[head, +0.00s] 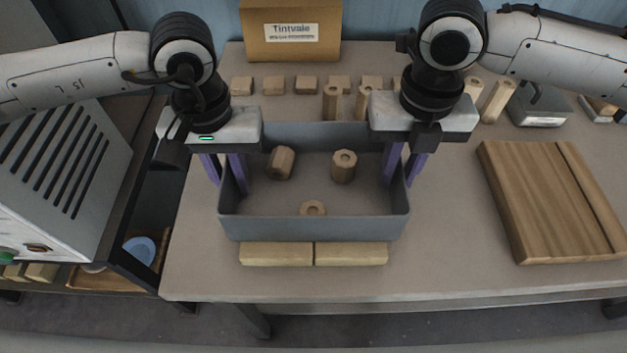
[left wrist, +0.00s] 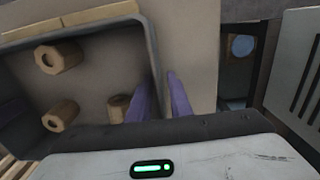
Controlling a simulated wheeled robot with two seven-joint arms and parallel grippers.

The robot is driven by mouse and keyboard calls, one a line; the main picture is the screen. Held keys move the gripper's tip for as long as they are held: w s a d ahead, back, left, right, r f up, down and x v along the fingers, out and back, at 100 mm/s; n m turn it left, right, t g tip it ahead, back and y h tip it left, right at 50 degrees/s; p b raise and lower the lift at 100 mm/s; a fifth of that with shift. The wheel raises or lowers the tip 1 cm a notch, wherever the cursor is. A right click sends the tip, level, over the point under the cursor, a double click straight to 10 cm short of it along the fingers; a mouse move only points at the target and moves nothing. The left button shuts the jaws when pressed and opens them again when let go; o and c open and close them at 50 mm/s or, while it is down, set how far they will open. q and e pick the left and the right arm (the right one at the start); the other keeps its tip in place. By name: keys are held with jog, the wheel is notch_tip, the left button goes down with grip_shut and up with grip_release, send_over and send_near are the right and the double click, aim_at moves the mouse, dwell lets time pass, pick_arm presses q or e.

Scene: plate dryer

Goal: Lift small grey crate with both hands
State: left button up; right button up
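The small grey crate (head: 315,229) sits on the table in the head view, upright. It holds a few wooden hex nuts, one at the left (head: 281,163), one at the right (head: 343,166) and one near the front (head: 312,208). My left gripper (head: 224,178) straddles the crate's left wall, one purple finger inside and one outside. In the left wrist view a gap shows between the outer finger and the crate wall (left wrist: 153,50). My right gripper (head: 402,172) straddles the right wall the same way, its fingers spread apart.
Two wooden bars (head: 276,254) lie along the crate's front. Wooden blocks (head: 307,84) and a cardboard box (head: 290,33) stand behind. A wooden board (head: 552,200) lies at the right, and a slatted grey machine (head: 62,165) is at the left. Table between crate and board is clear.

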aim_at(225, 163)
pick_arm(q)
grip_shut()
pick_arm(e)
grip_shut()
dwell(0.9)
pick_arm(q)
jog(key=shift+w+r, duration=0.1)
jog(key=shift+r, duration=0.05)
pick_arm(e)
jog(key=shift+r, duration=0.2)
